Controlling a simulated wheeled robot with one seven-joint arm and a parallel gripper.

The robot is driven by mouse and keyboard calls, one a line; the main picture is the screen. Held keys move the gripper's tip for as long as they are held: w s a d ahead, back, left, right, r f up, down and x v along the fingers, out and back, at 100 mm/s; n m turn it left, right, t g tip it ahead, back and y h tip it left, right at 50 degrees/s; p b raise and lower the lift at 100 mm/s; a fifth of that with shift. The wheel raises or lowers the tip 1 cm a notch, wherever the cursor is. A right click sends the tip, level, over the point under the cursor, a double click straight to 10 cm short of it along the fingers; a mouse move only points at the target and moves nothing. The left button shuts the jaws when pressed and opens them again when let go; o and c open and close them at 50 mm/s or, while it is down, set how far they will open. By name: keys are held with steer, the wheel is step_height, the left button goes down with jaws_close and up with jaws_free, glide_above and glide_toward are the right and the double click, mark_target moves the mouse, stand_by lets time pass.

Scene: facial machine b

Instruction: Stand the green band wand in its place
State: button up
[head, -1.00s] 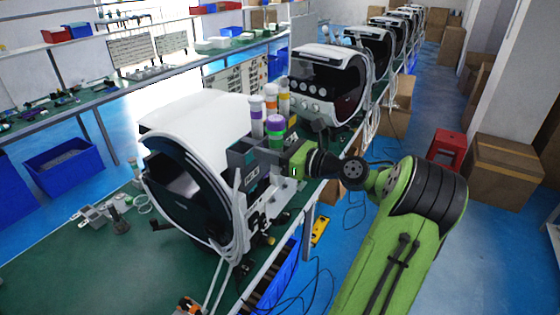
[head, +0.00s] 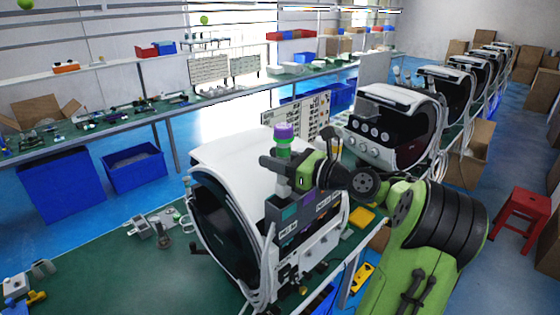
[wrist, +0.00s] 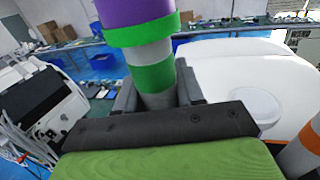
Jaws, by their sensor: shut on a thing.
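The green band wand (head: 283,142) has a purple top and a pale body with green bands. It stands roughly upright in my gripper (head: 287,166), which is shut around its body. In the wrist view the wand (wrist: 150,72) sits between the two dark fingers (wrist: 158,98); its lower end is hidden. In the head view my gripper is above the grey holder rack (head: 300,222) on the near white machine's side. Teal and purple patches show on the rack. I cannot tell which opening is the wand's place.
The white facial machine (head: 235,160) stands left of my gripper on the green table (head: 130,255). An orange-banded wand (wrist: 312,138) is close at the right in the wrist view. A second machine (head: 385,125) stands behind. A red stool (head: 522,215) is on the floor at right.

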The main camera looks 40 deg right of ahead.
steer(key=f+b, duration=0.1)
steer(key=f, duration=0.1)
steer(key=f+b, duration=0.1)
steer(key=f, duration=0.2)
steer(key=f+b, duration=0.1)
steer(key=f, duration=0.1)
steer(key=shift+w+f+b, duration=0.35)
steer(key=shift+w+f, duration=0.05)
stand_by(0.4)
steer(key=shift+f, duration=0.25)
stand_by(0.7)
steer(key=o, duration=1.1)
steer(key=p+v, duration=0.1)
steer(key=v, duration=1.4)
steer(key=shift+s+d, duration=0.2)
steer(key=shift+s, duration=0.15)
